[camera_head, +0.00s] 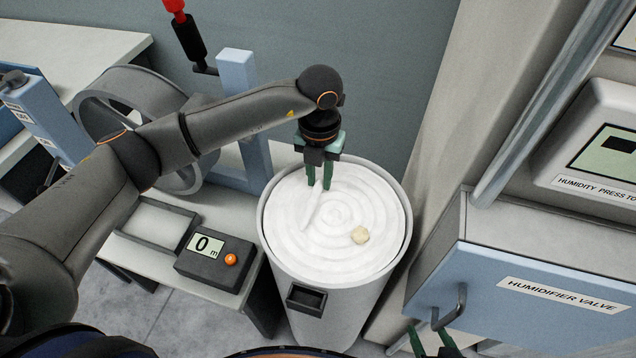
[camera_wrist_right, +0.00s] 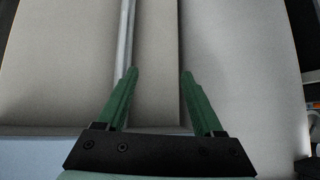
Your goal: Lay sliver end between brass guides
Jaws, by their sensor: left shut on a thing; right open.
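The white sliver (camera_head: 335,232) lies coiled in a tall round can in the middle of the head view. Its end (camera_head: 311,207) is a short raised strand on top of the coil. My left gripper (camera_head: 319,186) points down over the can and is shut on the sliver end. My right gripper (camera_head: 432,340) is open and empty at the bottom edge of the head view, in front of the blue cabinet. The right wrist view shows its green fingers (camera_wrist_right: 158,95) apart with nothing between them. I cannot make out any brass guides in either view.
A counter box (camera_head: 214,257) reading 0 m and a shallow tray (camera_head: 155,222) stand on a bench left of the can (camera_head: 266,222). A grey wheel (camera_head: 95,105) stands behind. The humidifier valve cabinet (camera_head: 530,290) is close at right.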

